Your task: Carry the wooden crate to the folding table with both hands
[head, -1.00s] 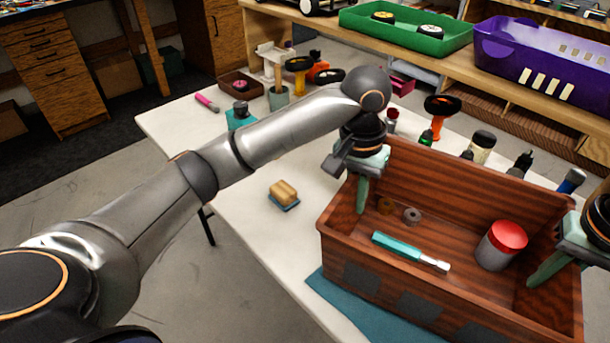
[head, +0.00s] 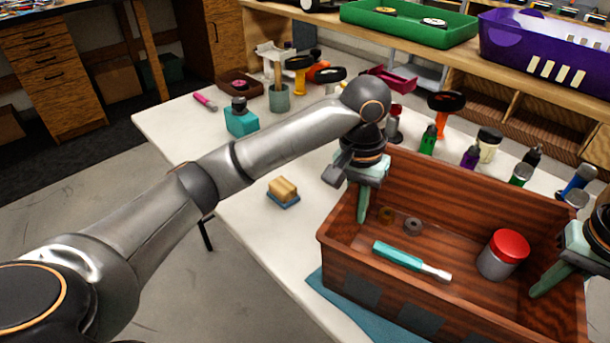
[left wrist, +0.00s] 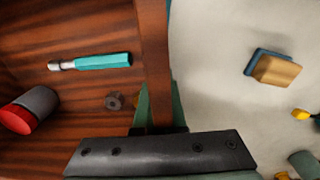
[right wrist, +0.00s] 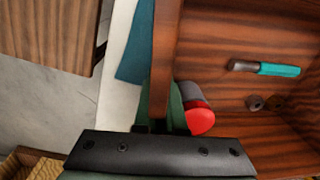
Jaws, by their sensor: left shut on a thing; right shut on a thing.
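The wooden crate (head: 470,210) is at the right of the head view, over the white table (head: 250,225). It holds a teal-handled tool (head: 400,257), a grey jar with a red lid (head: 503,252) and two small rings (head: 412,226). My left gripper (head: 362,200) is shut on the crate's left end wall, which also shows in the left wrist view (left wrist: 155,60). My right gripper (head: 550,275) is shut on the right end wall, seen in the right wrist view (right wrist: 163,60). The crate looks about level; its underside is hidden.
A teal mat (head: 340,305) lies under the crate's near left side. A sponge-like block (head: 283,190) sits left of the crate. Several bottles (head: 470,157) stand behind it. A shelf behind holds a green tray (head: 410,28) and a purple bin (head: 545,50).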

